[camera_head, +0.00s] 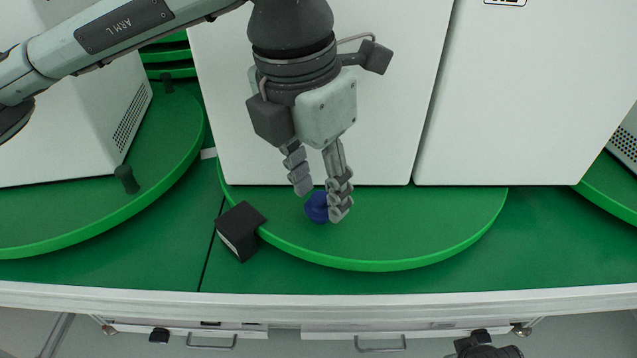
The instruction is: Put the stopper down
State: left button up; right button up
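The stopper (316,208) is a small dark blue rounded piece, seen over the middle green turntable (400,240). My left gripper (321,203) reaches down from above with its two fingers on either side of the stopper. The right-hand finger hides part of it. The fingers look closed on the stopper at their tips. Whether its underside touches the turntable cannot be told. My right gripper's fingers are out of view; only a dark part, probably of my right arm, shows at the bottom right edge.
White cabinets (540,90) stand behind and on the turntable. A small black block (240,230) sits at the turntable's left edge. Another green turntable (150,190) at left carries dark pegs, one near its front (126,179). The middle turntable's front right is bare.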

pick_arm(q)
jog(key=shift+r, duration=0.1)
notch_tip(320, 180, up, 12)
jog(key=s+a, duration=0.1)
jog(key=shift+s+a, duration=0.15)
